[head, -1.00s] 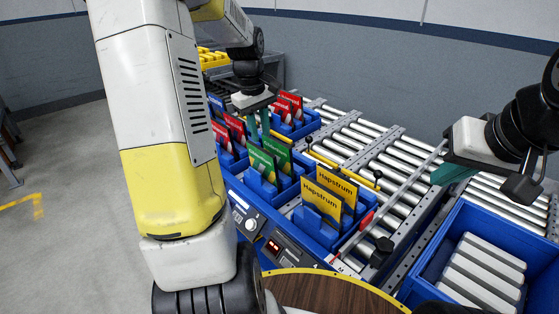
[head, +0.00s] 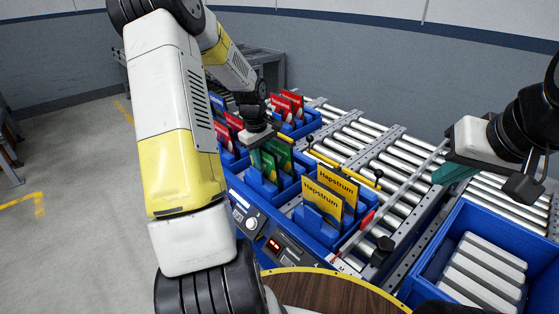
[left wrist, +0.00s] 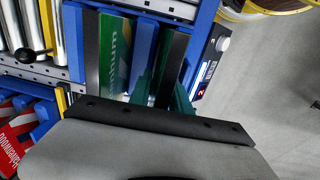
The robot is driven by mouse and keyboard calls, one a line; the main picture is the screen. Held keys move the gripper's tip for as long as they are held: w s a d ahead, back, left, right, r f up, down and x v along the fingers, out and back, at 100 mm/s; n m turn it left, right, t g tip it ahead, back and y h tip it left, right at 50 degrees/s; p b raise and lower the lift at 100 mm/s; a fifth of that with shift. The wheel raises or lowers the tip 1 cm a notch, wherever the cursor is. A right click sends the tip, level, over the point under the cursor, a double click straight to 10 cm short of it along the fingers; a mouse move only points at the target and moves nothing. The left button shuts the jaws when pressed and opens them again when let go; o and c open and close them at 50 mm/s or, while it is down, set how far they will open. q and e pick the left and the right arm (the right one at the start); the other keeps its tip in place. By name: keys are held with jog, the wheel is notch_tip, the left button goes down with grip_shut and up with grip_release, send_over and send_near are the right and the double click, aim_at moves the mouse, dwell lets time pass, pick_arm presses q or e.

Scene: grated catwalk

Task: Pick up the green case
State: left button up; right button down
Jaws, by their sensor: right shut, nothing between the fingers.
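Two green cases stand upright in a blue rack in the head view, the rear one (head: 281,152) and the front one (head: 268,168). In the left wrist view, one green case (left wrist: 115,55) shows its lettered face, and a second, darker green case (left wrist: 173,58) is seen nearly edge-on. My left gripper (head: 257,158) is down at the tops of the green cases. In the left wrist view its teal fingers (left wrist: 161,95) are apart, at the near end of the darker green case; contact cannot be made out. My right gripper (head: 440,175) is shut and empty above the rollers.
Yellow cases (head: 330,195) stand in a blue rack in front, and red cases (head: 290,103) stand behind. A blue crate (head: 462,215) with grey blocks is at the right. A roller conveyor (head: 385,140) runs behind the racks. A control panel (head: 275,248) sits at the front edge.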

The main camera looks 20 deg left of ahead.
pick_arm(q)
jog(key=shift+w+f, duration=0.1)
jog(key=shift+f, duration=0.55)
grip_shut()
